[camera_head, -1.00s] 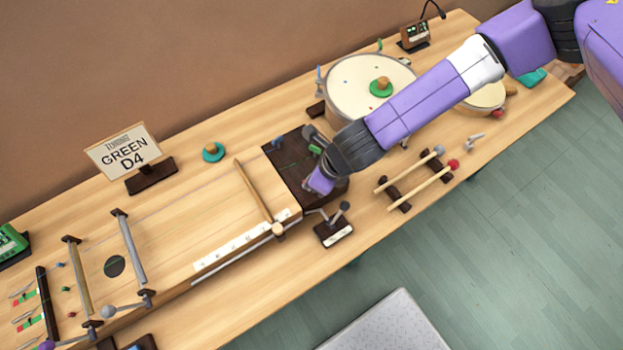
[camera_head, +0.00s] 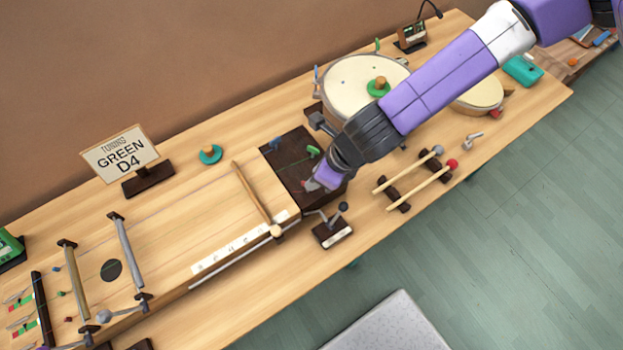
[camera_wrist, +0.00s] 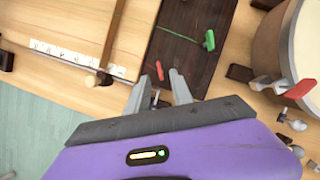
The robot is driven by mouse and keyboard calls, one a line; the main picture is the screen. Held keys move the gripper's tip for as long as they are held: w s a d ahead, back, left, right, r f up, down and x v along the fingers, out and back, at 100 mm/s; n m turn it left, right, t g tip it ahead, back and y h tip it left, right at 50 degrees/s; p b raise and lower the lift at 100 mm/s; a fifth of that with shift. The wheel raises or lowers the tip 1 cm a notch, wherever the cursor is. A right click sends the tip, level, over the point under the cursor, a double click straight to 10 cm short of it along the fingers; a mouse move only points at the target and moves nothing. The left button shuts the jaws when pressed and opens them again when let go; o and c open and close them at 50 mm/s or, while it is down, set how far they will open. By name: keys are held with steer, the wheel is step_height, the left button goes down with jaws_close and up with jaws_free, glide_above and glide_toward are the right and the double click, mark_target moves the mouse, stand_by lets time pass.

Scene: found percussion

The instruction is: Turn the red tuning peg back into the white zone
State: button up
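The dark peg board (camera_head: 285,155) at the right end of the long stringed box carries the pegs. My gripper (camera_wrist: 160,77) points down at this board, its two fingers apart. A small red tuning peg (camera_wrist: 159,69) shows in the gap between the fingertips in the wrist view; I cannot tell whether either finger touches it. In the head view the red peg (camera_head: 307,185) shows at the end of my gripper, partly hidden. A green peg (camera_wrist: 209,40) stands on the same board, farther off. A blue peg (camera_head: 275,144) is at its left edge. I cannot make out the white zone.
A large drum (camera_head: 350,85) stands behind the arm. A crank on a small dark block (camera_head: 333,232) stands in front of the peg board. Two mallets (camera_head: 420,180) lie on dark rests to the right. A sign (camera_head: 120,155) reads "TUNING GREEN D4".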

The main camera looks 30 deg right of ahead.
steer(key=v, duration=0.3)
stand_by(0.6)
